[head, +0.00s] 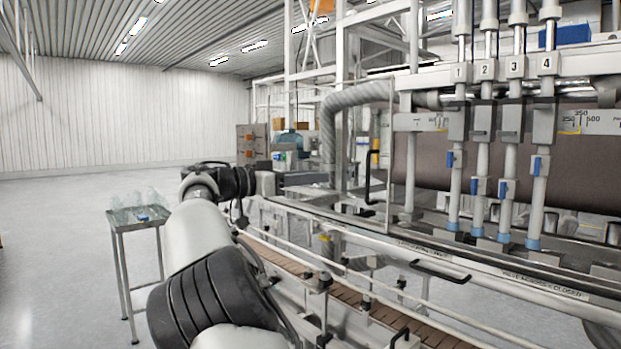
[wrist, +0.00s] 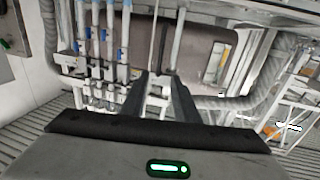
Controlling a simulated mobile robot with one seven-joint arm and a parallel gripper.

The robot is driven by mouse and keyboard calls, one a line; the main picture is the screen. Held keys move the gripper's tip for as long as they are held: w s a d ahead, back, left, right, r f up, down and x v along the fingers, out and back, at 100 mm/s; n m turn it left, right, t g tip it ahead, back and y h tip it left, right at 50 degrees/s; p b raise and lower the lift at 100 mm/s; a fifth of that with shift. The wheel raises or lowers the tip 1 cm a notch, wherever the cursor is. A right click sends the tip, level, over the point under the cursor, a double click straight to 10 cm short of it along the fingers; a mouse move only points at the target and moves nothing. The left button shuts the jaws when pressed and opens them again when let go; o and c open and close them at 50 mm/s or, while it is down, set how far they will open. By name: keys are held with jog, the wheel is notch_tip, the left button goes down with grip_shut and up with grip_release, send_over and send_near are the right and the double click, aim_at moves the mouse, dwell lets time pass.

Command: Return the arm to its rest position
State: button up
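My arm reaches from the bottom of the head view up past the left end of the conveyor, its wrist bent to the right. My gripper (wrist: 161,78) shows in the wrist view as two dark fingers with a gap between them. It is open, and I see nothing held between the fingers. In the head view the fingertips are hard to make out. The piston filler (head: 500,125), with its numbered upright cylinders and blue-handled valves, stands to the right, apart from the gripper. It also shows in the wrist view, behind the fingers.
The conveyor (head: 350,299) with its guide rails runs close beside my arm. A small metal table (head: 119,226) with clear containers stands left of my arm. A grey corrugated hose (head: 329,140) and frame posts stand beyond the wrist. The floor at left is clear.

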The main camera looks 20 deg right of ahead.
dwell(0.3)
jog(key=s+d+f+n+y, duration=0.5)
jog(key=s+d+f+y, duration=0.3)
jog(key=s+f, duration=0.3)
jog(key=s+a+f+n+t+y, duration=0.1)
jog(key=s+a+f+n+y, duration=0.3)
jog(key=s+a, duration=0.45)
jog(key=s+a+f+n+y, duration=0.25)
jog(key=s+a+f, duration=0.3)
jog(key=s, duration=0.55)
jog(key=s+a+f+n+t+y, duration=0.1)
jog(key=s+a+f+n+y, duration=0.35)
jog(key=s, duration=0.45)
notch_tip(320, 180, up, 17)
jog(key=a+h+p, duration=0.1)
jog(key=p, duration=1.7)
jog(key=shift+a+r, duration=0.2)
jog(key=shift+a, duration=0.05)
